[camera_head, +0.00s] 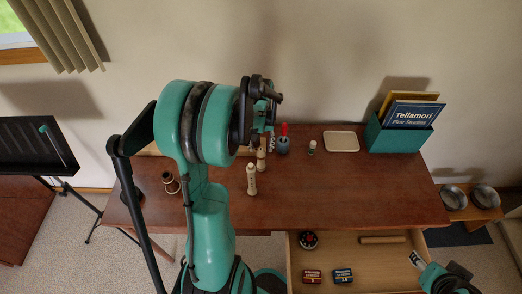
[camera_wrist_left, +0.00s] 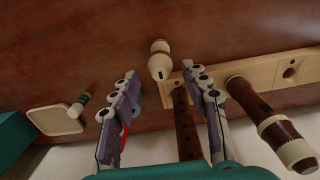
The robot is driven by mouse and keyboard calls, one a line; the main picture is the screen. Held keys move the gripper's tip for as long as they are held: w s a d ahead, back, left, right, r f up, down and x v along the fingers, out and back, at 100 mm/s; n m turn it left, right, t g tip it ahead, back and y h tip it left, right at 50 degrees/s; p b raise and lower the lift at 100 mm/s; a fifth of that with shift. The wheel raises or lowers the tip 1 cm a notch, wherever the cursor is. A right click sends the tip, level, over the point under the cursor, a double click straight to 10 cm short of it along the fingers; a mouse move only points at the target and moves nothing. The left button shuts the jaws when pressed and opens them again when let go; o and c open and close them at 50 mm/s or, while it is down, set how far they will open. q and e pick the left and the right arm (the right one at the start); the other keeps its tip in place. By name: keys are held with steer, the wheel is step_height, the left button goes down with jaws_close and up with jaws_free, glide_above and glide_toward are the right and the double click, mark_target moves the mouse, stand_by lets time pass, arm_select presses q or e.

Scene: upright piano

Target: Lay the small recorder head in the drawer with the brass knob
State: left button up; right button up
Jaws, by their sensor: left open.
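A small cream recorder head (camera_wrist_left: 160,62) with a dark window slot shows beyond the fingertips in the left wrist view. Another cream piece (camera_head: 261,158) stands just behind that one. My left gripper (camera_head: 268,140) hangs over the desk. Its fingers (camera_wrist_left: 160,78) are apart with nothing held between them. The open drawer (camera_head: 350,256) juts out at the desk's front right; its knob is hidden. My right gripper (camera_head: 416,259) is at the drawer's right side, partly seen.
The drawer holds a round tin (camera_head: 308,240), a red box (camera_head: 312,276), a blue box (camera_head: 343,276) and a wooden rod (camera_head: 383,240). A wooden rack (camera_wrist_left: 250,78) and brown recorder parts (camera_wrist_left: 265,115) stand near my left gripper. A tray (camera_head: 341,141) lies behind.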

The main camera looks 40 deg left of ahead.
arm_select(q)
step_height(320, 180, up, 5)
steer(key=shift+r+p, duration=0.1)
steer(key=shift+p, duration=0.55)
steer(key=s+d+r+m+t, duration=0.2)
steer(key=s+d, duration=0.1)
steer(key=d, duration=0.4)
steer(key=s+d+r+m+t, duration=0.2)
steer(key=d+r+m, duration=0.1)
steer(key=d, duration=0.5)
steer(key=s+d+r+m+t, duration=0.3)
steer(key=d, duration=0.4)
steer(key=shift+s+d, duration=0.15)
steer(key=shift+s, duration=0.2)
